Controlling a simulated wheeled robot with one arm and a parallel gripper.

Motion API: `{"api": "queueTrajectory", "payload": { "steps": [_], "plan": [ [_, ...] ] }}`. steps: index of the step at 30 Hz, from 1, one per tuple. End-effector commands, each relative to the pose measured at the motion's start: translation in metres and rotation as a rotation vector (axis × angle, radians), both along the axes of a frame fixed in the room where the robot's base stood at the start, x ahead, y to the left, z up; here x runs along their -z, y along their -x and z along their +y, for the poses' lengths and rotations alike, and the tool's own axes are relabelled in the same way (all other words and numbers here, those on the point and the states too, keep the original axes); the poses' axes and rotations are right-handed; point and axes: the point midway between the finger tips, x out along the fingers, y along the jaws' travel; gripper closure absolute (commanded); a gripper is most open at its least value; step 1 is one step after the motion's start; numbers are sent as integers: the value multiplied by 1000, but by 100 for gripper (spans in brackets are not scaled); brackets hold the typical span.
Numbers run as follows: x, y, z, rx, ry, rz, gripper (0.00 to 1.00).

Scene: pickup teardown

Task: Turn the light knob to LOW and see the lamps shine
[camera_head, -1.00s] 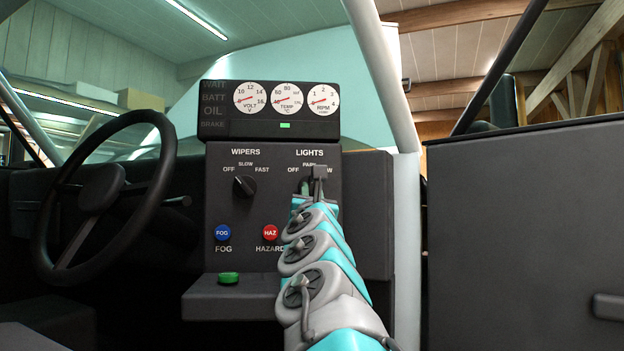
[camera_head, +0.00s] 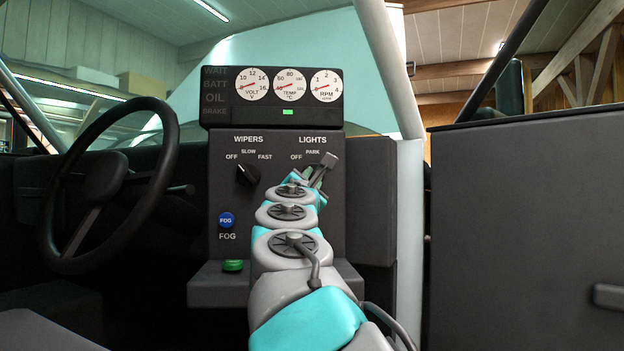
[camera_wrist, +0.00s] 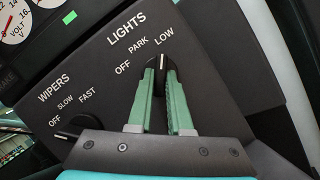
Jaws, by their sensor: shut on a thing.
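The black light knob (camera_wrist: 160,66) sits under the LIGHTS label on the dash panel. In the wrist view, its white pointer line points up toward the LOW mark (camera_wrist: 164,38). My gripper (camera_wrist: 159,78) has its green fingers on both sides of the knob and is shut on it. In the head view, my gripper (camera_head: 317,176) is at the panel, tilted to the right, and hides the knob and the LOW mark. The OFF and PARK marks show there. No lamps are in view, so I cannot tell whether they shine.
The wiper knob (camera_head: 247,174) is left of my gripper, with the blue FOG button (camera_head: 227,220) below. The steering wheel (camera_head: 160,190) is at the left. A white pillar (camera_head: 411,240) and a dark door panel (camera_head: 525,230) are at the right.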

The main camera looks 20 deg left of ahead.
Motion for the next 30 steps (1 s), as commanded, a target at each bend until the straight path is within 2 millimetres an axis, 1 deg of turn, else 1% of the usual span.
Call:
{"api": "queueTrajectory", "payload": {
  "steps": [11, 12, 19, 20, 30],
  "plan": [
    [-1, 0, -1, 2, -7, 1, 100],
    [-1, 0, -1, 2, -8, 1, 80],
    [-1, 0, -1, 1, -6, 1, 54],
    [-1, 0, -1, 1, -6, 1, 52],
    [1, 3, -1, 0, -4, 1, 52]
  ]
}}
